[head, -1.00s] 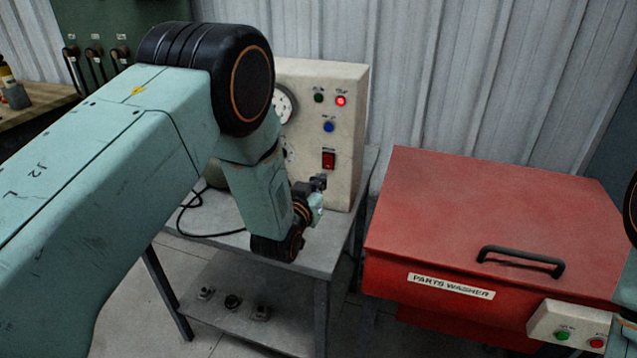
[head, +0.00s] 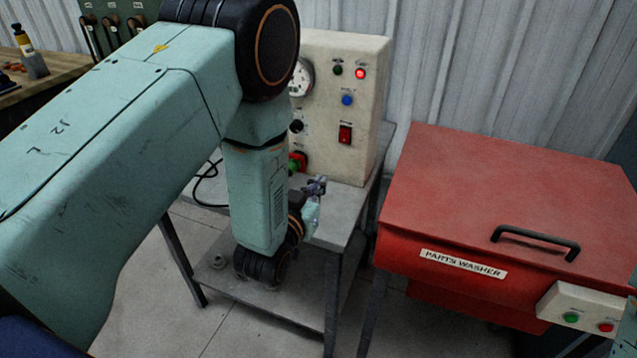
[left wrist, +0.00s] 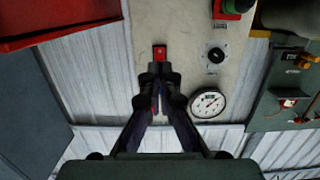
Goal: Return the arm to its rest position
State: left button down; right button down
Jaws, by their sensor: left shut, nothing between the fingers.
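My left arm comes in from the left in the head view and bends down at its big black joint. My left gripper (head: 318,185) is small and partly hidden by its own wrist, in front of the cream control box (head: 370,115) and apart from it. In the left wrist view the dark fingers of my left gripper (left wrist: 159,82) are together with nothing between them. The switch also shows in the head view (head: 345,135). My right gripper is not in view.
A red parts washer (head: 500,185) with a black handle stands to the right. The control box stands on a grey metal table (head: 345,215) with a lower shelf. A red lamp (head: 360,73) is lit. A workbench (head: 50,75) is at the far left.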

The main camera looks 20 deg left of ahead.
pick_arm(q)
jog(key=s+a+f+g+b, duration=0.1)
jog(key=s+a+f+g, duration=0.1)
jog(key=s+f+g, duration=1.1)
jog(key=s+f+g+b, duration=0.1)
jog(key=s+f, duration=0.4)
jog(key=s, duration=0.8)
jog(key=s+f+g+b, duration=0.2)
jog(key=s+f, duration=0.4)
jog(key=s, duration=0.6)
jog(key=shift+s+a+n+g+y, duration=0.3)
jog(key=shift+s+a+n, duration=0.05)
jog(key=shift+a+n, duration=0.05)
jog(key=c, duration=2.1)
grip_release()
